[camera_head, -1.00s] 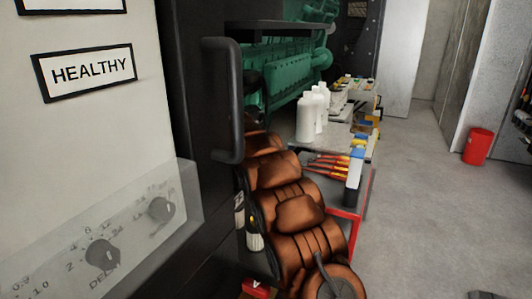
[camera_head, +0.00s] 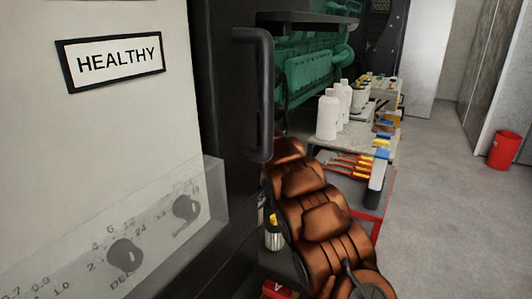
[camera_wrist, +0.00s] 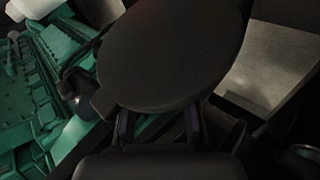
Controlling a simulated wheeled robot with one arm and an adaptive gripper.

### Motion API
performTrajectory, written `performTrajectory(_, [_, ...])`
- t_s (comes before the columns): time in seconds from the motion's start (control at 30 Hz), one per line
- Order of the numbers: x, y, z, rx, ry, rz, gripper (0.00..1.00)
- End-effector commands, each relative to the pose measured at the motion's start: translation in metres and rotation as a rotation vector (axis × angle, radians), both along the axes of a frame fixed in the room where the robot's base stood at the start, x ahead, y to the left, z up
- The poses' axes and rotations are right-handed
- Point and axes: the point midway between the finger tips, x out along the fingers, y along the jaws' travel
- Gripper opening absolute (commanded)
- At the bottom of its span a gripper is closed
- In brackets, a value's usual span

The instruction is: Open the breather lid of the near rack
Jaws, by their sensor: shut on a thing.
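A dark round disc-shaped lid (camera_wrist: 175,50) fills the upper middle of the wrist view, with a small tab on its lower left edge. I take it for the breather lid; no label on it shows. My gripper (camera_wrist: 158,115) has its two fingers at the lower edge of this lid and is shut on it. The lid hides the fingertips and whatever is behind it, so I cannot tell how far it is open. The head view does not show the lid or my gripper clearly, and which part is the near rack cannot be told.
In the head view a panel marked HEALTHY (camera_head: 115,62) with knobs fills the left. A dark handle (camera_head: 265,95) stands out beside it. A green engine (camera_head: 312,75), white bottles (camera_head: 327,117) and red-handled tools (camera_head: 350,165) lie beyond. Floor is clear toward a red bin (camera_head: 503,150).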

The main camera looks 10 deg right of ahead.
Motion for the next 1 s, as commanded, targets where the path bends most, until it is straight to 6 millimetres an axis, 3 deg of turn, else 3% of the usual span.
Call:
performTrajectory(0.03, [-0.004,0.003,-0.015,0.004,0.027,-0.003,0.28])
performTrajectory(0.27, [-0.003,0.0,-0.012,0.005,0.022,-0.005,0.51])
performTrajectory(0.67, [-0.001,0.0,-0.002,0.003,0.011,-0.003,0.51])
performTrajectory(1.0, [-0.001,0.0,0.04,0.004,0.005,-0.003,0.51])
